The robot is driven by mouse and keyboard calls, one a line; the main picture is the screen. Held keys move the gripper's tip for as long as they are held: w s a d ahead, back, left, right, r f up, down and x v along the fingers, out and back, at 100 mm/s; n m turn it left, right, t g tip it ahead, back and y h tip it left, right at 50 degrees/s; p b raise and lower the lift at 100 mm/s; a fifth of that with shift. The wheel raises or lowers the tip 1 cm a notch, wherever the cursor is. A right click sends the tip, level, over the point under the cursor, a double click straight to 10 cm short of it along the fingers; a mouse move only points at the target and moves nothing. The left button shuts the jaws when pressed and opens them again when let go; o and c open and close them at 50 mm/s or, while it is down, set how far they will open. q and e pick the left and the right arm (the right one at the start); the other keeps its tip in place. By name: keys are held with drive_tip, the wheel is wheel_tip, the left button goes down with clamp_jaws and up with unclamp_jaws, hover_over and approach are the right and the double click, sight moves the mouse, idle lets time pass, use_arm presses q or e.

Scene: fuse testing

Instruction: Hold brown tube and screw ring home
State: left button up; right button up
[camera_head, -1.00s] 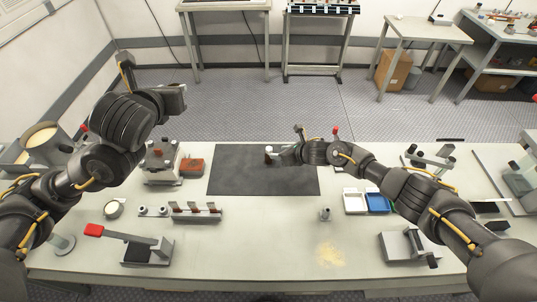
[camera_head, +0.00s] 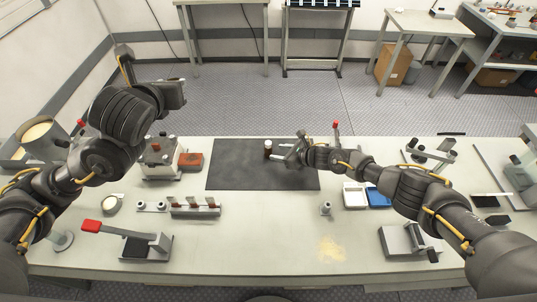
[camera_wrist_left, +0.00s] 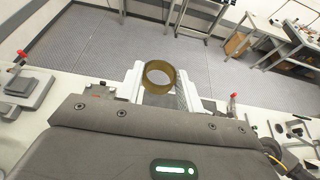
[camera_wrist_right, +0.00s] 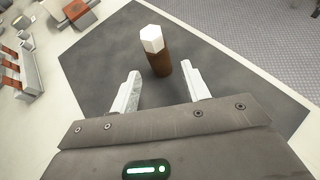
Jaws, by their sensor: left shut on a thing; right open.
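A brown tube (camera_head: 268,152) with a white hexagonal top stands on the dark mat (camera_head: 235,178). In the right wrist view the tube (camera_wrist_right: 158,62) stands just beyond my fingertips, roughly centred between them. My right gripper (camera_head: 284,157) is open and empty, to the right of the tube. Its two fingers (camera_wrist_right: 160,82) are spread apart in the right wrist view. My left gripper (camera_wrist_left: 160,72) is shut on an olive-brown ring (camera_wrist_left: 146,75), raised with the floor behind it. The ring does not show in the head view.
Left of the mat stand a grey device (camera_head: 160,160) and a red-brown block (camera_head: 191,162). A fuse rack (camera_head: 193,208) and a red-handled lever device (camera_head: 140,245) are nearer. White and blue trays (camera_head: 377,198) lie right of the mat. The mat's left half is clear.

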sight(271, 152)
drive_tip(key=b+x, duration=0.1)
drive_tip(key=x, duration=0.1)
drive_tip(key=b+x, duration=0.1)
drive_tip(key=b, duration=0.1)
drive_tip(key=shift+w+a+f, duration=0.1)
drive_tip(key=shift+a+f, duration=0.05)
drive_tip(key=shift+f, duration=0.35)
drive_tip(key=shift+w+a+f+b, duration=0.15)
drive_tip(key=shift+w+a+b, duration=0.2)
drive_tip(key=shift+b, duration=0.55)
use_arm(q)
wheel_tip(271, 152, down, 7)
drive_tip(key=shift+b, duration=0.35)
use_arm(e)
drive_tip(key=shift+w+a, duration=0.1)
drive_tip(key=shift+a, duration=0.2)
use_arm(q)
drive_tip(key=shift+r, duration=0.1)
use_arm(e)
drive_tip(key=c, duration=0.7)
clamp_jaws()
